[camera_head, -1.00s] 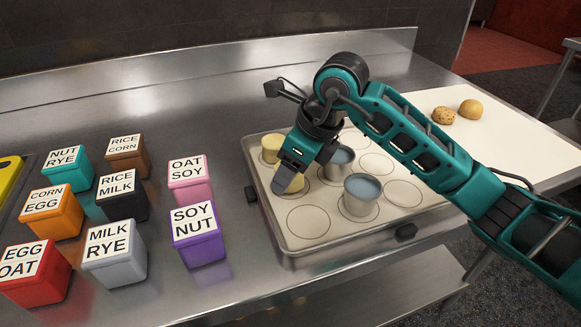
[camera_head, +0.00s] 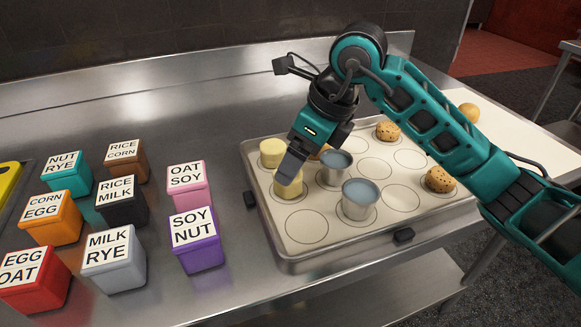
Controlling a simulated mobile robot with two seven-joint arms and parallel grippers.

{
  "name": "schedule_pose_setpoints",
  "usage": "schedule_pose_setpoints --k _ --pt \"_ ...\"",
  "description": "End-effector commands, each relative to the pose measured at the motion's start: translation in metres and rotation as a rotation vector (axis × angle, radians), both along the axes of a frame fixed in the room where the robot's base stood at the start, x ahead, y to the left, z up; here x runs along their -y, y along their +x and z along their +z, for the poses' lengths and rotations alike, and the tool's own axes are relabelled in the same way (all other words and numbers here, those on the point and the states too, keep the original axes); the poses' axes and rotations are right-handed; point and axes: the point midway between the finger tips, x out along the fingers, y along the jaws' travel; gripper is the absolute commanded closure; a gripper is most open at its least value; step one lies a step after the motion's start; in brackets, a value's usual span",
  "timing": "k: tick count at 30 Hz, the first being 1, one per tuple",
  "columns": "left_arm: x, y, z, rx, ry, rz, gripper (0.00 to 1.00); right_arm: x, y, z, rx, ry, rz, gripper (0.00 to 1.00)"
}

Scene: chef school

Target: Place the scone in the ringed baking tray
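The baking tray (camera_head: 285,257) has printed rings and lies on the steel counter. A pale yellow, round, flat-topped scone (camera_head: 288,189) stands in the tray's left column, in or over a ring. A second pale yellow scone (camera_head: 272,152) stands behind it in the far left corner. My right gripper (camera_head: 291,168) is just above the nearer scone, its grey finger overlapping the scone's top. I cannot tell whether they touch or how far apart the fingers are. My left gripper is out of view.
Two metal cups with blue-grey tops (camera_head: 360,200) (camera_head: 335,168) stand in the tray. Speckled buns (camera_head: 388,131) (camera_head: 441,179) sit at its far and right sides; a brown item (camera_head: 319,152) is partly hidden. Another bun (camera_head: 469,112) lies on the white board (camera_head: 520,140). Labelled boxes (camera_head: 198,240) stand at left.

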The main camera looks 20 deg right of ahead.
Motion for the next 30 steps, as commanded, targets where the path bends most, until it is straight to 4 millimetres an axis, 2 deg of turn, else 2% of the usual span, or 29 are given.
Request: schedule_pose_setpoints --k 1,3,11,30 --pt "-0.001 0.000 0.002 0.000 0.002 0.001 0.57 0.004 -0.003 0.013 0.004 -0.003 -0.001 0.16" --pt "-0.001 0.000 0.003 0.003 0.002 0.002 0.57 0.008 -0.006 0.027 0.005 0.000 -0.002 0.16" --pt "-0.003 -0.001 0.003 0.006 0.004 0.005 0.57 0.018 -0.016 0.059 0.001 -0.001 0.000 0.16" --pt "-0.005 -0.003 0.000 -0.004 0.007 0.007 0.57 0.019 -0.018 0.062 -0.001 0.000 -0.001 0.16"
